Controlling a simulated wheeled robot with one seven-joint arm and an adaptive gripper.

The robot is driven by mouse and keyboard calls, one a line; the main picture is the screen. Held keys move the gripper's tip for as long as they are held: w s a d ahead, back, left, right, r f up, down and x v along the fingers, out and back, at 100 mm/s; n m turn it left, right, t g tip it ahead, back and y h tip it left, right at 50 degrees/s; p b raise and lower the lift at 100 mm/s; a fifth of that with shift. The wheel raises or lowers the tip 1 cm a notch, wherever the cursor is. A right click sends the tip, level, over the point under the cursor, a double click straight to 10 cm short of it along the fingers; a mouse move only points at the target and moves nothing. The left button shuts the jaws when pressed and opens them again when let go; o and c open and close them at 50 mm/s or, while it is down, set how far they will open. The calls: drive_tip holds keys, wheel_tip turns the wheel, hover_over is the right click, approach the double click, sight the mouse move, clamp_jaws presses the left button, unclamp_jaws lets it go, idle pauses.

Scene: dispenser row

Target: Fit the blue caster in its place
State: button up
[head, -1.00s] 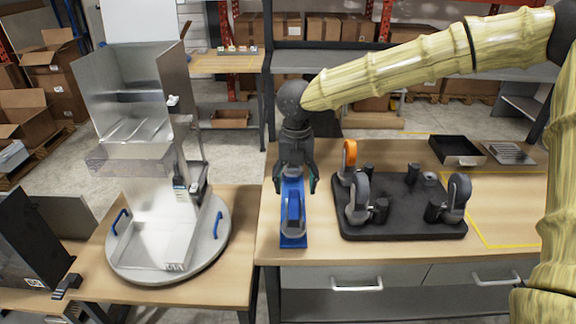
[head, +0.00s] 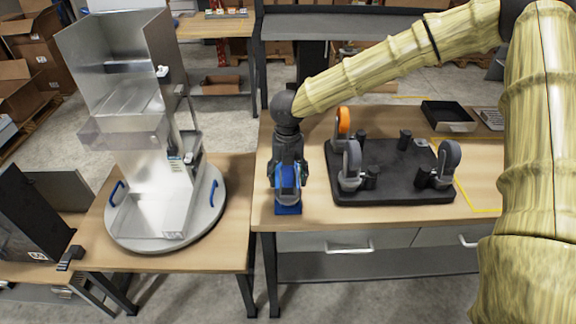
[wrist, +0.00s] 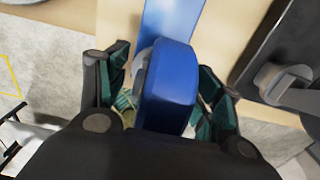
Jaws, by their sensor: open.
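The blue caster (head: 290,180) is upright on a blue plate (head: 288,210) near the front left of the right-hand table. My gripper (head: 287,174) points down over it, its fingers on either side. In the wrist view the blue wheel (wrist: 172,85) lies between the open green-padded fingers, and I see no clear grip on it. The black base (head: 390,190) stands to the right with an orange-wheeled caster (head: 343,121) at its back left, a grey-wheeled caster (head: 352,164) at front left and another grey one (head: 449,160) at right. A short post (head: 405,139) stands at its back.
A black open tray (head: 448,116) and a grey slotted tray (head: 492,119) lie at the back right. A yellow outline (head: 470,208) marks the table right of the base.

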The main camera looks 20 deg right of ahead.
drive_tip(key=shift+f, duration=0.25)
drive_tip(key=c, duration=1.3)
drive_tip(key=shift+r, duration=0.1)
drive_tip(key=shift+c, duration=0.2)
